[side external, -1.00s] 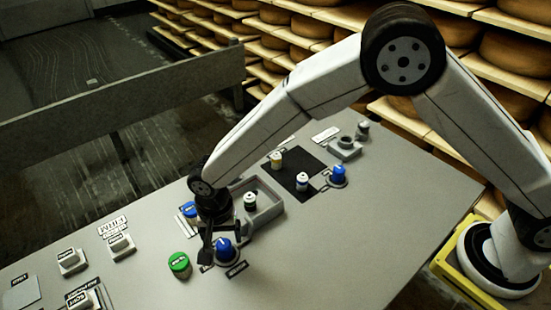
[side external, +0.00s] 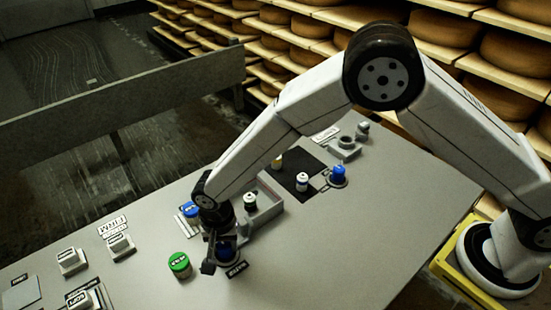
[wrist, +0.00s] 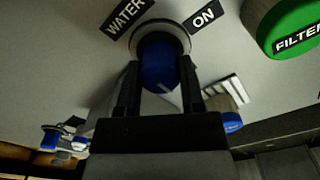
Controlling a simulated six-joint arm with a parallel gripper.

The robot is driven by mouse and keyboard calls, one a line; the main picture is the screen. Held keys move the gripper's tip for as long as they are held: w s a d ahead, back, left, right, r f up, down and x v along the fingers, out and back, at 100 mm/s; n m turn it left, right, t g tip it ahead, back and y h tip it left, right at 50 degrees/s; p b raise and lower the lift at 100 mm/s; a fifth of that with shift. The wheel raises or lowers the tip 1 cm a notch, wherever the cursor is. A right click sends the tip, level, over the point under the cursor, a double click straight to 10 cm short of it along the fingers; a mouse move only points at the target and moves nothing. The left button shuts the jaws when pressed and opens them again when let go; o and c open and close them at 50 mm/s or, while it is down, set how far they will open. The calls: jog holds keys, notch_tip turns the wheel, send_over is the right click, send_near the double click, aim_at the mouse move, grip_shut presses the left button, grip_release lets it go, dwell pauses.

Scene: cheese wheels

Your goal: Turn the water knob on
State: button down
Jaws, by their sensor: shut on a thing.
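The water knob is a blue knob (wrist: 158,66) on a grey round base. It sits between the "WATER" label (wrist: 127,14) and the "ON" label (wrist: 204,15) in the wrist view, with a pale pointer line on its face. In the side view the knob (side external: 226,252) is partly hidden by my gripper. My gripper (wrist: 160,80) has one dark finger on each side of the knob and is shut on it. The side view shows my gripper (side external: 222,250) reaching down over the knob.
A green button (side external: 179,264) marked "FILTER" (wrist: 298,40) stands close to the left of the knob. Another blue knob (side external: 338,176) and a dark mat (side external: 296,180) lie to the right.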

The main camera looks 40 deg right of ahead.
jog(key=shift+n, duration=0.4)
jog(key=n, duration=0.8)
jog(key=shift+n, duration=0.4)
jog(key=n, duration=0.4)
jog(key=shift+n, duration=2.2)
jog(key=shift+c, duration=1.1)
grip_release()
